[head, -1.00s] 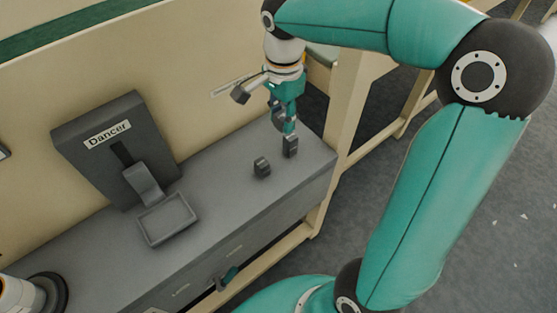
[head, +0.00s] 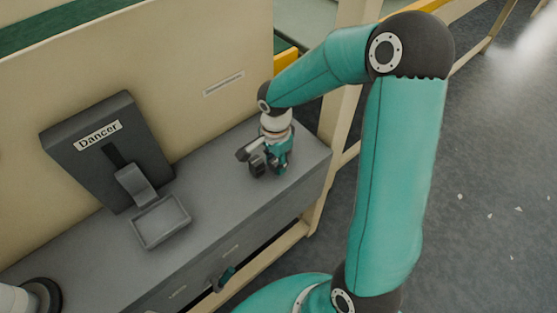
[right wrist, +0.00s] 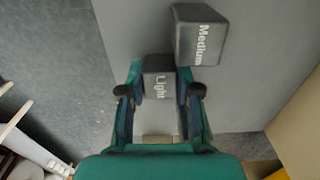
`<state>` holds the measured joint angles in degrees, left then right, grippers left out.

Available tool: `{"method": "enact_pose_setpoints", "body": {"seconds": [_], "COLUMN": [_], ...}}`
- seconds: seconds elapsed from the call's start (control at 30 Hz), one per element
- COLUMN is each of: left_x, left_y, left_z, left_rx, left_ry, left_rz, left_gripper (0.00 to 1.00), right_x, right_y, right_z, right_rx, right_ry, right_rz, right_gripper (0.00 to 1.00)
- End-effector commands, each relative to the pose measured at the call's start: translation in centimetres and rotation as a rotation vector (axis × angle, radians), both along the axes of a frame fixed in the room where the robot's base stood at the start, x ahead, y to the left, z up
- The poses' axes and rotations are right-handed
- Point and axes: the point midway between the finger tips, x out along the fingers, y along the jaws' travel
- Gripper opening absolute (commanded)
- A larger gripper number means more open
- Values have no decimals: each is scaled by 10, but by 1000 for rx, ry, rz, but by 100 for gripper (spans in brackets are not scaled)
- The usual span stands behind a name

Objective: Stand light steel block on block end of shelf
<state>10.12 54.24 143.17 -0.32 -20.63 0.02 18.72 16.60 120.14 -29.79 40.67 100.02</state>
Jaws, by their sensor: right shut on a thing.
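My right gripper (head: 275,168) is low over the right end of the grey shelf (head: 215,185). It is shut on the light steel block (right wrist: 157,66), a dark block labelled "Light" that sits between the fingers in the right wrist view. In the head view the gripper mostly hides this block. I cannot tell whether its underside touches the shelf. The block labelled "Medium" (right wrist: 200,36) stands close beside it; it also shows in the head view (head: 256,166), left of the gripper. My left gripper is not in view.
A dark stand labelled "Dancer" (head: 85,130) with a shallow tray (head: 161,221) occupies the shelf's left part. The shelf between tray and blocks is clear. A cream back panel (head: 215,45) rises behind. The shelf's right end drops to the floor (head: 470,220).

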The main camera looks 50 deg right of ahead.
Motion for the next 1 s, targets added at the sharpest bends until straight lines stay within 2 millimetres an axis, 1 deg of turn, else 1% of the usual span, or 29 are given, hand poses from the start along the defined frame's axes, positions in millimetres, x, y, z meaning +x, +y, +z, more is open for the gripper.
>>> {"method": "enact_pose_setpoints", "body": {"seconds": [0.03,0.1,0.33,0.43,0.47,0.5,0.6,0.87,1.0], "left_x": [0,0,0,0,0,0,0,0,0], "left_y": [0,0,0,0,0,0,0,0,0], "left_z": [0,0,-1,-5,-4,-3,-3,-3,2], "left_rx": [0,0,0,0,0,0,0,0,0], "left_ry": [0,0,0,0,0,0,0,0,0], "left_rz": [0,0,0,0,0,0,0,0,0], "left_gripper": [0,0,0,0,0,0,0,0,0], "right_x": [0,0,0,0,0,0,0,0,0], "right_y": [0,0,0,-1,0,0,0,-1,-1], "right_z": [-4,-6,-6,-10,-9,-8,-8,-8,-4], "right_rx": [0,0,-1,-1,0,0,0,0,0], "right_ry": [1,-2,-3,-3,-2,-2,-1,-1,-1], "right_rz": [0,0,0,-1,0,0,-1,-1,-1], "right_gripper": [0,0,0,0,36,43,58,58,58]}}
